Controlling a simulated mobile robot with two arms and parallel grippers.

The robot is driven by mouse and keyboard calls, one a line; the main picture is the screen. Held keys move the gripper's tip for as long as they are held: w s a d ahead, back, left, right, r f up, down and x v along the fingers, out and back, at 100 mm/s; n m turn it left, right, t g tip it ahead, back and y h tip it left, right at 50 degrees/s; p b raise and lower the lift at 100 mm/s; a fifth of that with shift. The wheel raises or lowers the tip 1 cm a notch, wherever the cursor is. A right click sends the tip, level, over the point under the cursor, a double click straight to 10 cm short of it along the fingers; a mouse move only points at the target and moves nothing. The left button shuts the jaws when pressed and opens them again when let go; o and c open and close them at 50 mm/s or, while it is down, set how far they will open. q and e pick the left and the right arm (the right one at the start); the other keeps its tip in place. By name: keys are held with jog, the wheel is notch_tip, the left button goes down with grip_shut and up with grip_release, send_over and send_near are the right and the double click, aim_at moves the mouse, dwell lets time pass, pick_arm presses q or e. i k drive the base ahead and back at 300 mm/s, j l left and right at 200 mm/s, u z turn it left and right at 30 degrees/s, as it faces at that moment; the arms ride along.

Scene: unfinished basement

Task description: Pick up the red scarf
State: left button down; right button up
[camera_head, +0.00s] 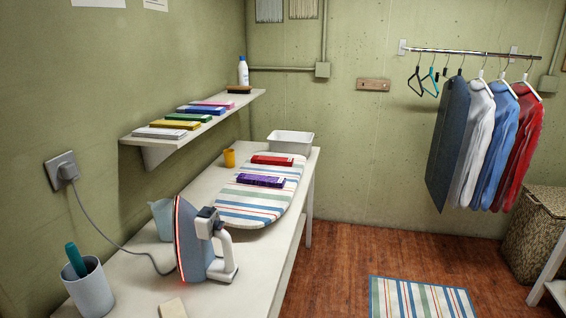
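A small red folded piece with a white label, which looks like the red scarf (272,160), lies flat at the far end of a striped ironing board (245,211). A purple folded piece (261,181) lies just in front of it, apart from it. Neither of my grippers shows in the head view.
An iron (199,246) with a glowing red edge stands upright on the white table (135,287), its cord running to a wall socket.

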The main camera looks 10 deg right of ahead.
aim_at(275, 161)
jog(key=i+l+u, duration=0.25)
jog(key=l, duration=0.5)
jog(key=l+u, duration=0.25)
jog(key=l, duration=0.45)
